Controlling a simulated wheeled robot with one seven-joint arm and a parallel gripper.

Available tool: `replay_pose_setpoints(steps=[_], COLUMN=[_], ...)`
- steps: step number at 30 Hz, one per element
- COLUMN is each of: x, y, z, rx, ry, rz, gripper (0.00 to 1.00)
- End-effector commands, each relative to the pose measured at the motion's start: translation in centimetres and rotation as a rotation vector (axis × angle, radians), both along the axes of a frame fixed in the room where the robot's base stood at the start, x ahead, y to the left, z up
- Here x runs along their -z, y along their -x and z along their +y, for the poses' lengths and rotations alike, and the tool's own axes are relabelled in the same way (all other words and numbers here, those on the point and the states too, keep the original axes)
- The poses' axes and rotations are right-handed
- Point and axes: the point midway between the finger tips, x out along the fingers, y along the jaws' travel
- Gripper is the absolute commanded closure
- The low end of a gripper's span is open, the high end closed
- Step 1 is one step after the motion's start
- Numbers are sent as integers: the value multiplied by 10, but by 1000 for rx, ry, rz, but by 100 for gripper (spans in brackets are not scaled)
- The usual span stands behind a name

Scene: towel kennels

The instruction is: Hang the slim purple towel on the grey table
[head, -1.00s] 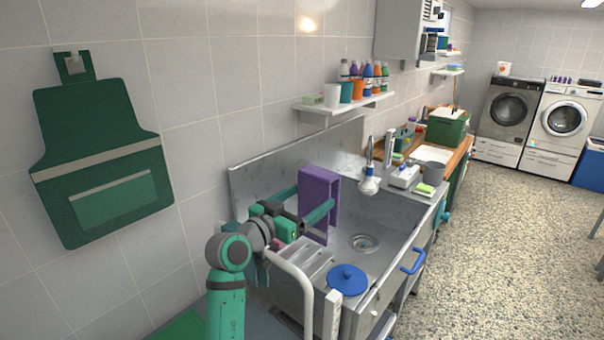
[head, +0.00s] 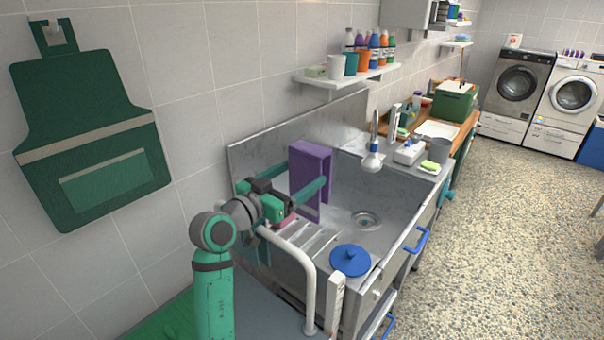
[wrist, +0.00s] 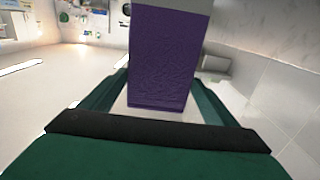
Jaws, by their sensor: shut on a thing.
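The purple towel (head: 311,170) is a folded, upright, slab-like shape over the left part of the steel sink in the head view. My gripper (head: 303,190) is shut on it, with a green finger on each side. In the wrist view the towel (wrist: 168,60) stands between the two green fingers, and its lower edge shows. A grey flat surface (head: 268,308) lies low in the head view beside my arm; I cannot tell whether it is the grey table.
The sink (head: 340,215) has a blue lid (head: 350,260) at its front and a faucet (head: 372,158) behind. A white curved rail (head: 305,265) stands close to my arm. A shelf with bottles (head: 345,78) is on the wall. The speckled floor (head: 500,220) at right is clear.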

Motion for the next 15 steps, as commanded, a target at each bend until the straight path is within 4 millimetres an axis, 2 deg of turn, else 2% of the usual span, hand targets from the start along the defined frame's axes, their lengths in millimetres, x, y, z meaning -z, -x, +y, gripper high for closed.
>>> replay_pose_setpoints(steps=[15], x=[0], y=[25], z=[27], rx=[-3], ry=[1], rz=[-1], gripper=[42])
